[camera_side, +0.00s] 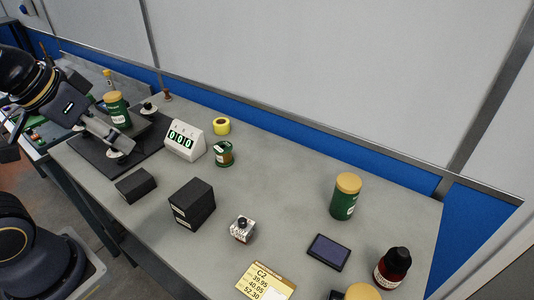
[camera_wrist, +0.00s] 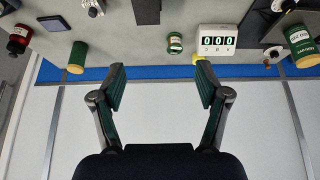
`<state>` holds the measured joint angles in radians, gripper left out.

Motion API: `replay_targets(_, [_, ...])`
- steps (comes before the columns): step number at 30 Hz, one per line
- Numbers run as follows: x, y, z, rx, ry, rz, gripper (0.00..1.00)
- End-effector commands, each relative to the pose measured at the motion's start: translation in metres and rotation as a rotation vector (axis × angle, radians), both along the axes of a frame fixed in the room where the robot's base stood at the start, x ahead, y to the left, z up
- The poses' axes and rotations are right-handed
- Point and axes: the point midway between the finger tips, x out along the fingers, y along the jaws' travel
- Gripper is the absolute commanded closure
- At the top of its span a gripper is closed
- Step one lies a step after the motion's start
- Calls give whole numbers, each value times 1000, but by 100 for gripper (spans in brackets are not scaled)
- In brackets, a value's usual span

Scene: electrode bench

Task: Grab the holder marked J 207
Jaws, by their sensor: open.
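No marking that reads J 207 is legible in either view, so I cannot tell which thing bears it. A small pale block with a dark round knob (camera_side: 242,229) stands on the bench in front of the larger black block; it also shows at the top of the wrist view (camera_wrist: 95,8). A green jar with a tan lid (camera_side: 117,110) stands near my arm at the left, and its label shows upside down in the wrist view (camera_wrist: 301,42). My gripper (camera_wrist: 162,85) is open and empty, its two fingers wide apart. In the side view its fingertips are hard to make out.
A white counter (camera_side: 184,140) reading 000, a small green jar (camera_side: 223,154) and yellow tape (camera_side: 222,126) stand mid-bench. Black blocks (camera_side: 192,204) (camera_side: 136,185) are in front. At right are a green jar (camera_side: 345,197), a dark pad (camera_side: 328,252) and a red bottle (camera_side: 392,269). The centre-right is clear.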

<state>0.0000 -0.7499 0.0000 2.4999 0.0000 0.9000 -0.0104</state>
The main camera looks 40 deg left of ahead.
Motion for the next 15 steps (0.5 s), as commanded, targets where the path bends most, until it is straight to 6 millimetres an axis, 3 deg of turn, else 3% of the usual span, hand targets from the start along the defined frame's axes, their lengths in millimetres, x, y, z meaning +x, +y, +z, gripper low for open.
replay_targets(2, [0,0,1,-21,1,39,25])
replay_targets(4, [8,0,15,-59,-23,109,25])
replay_targets(8, [40,-14,26,-127,35,194,25])
replay_targets(11, [69,-35,23,-156,108,221,25])
replay_targets(15, [109,-79,0,-157,238,224,25])
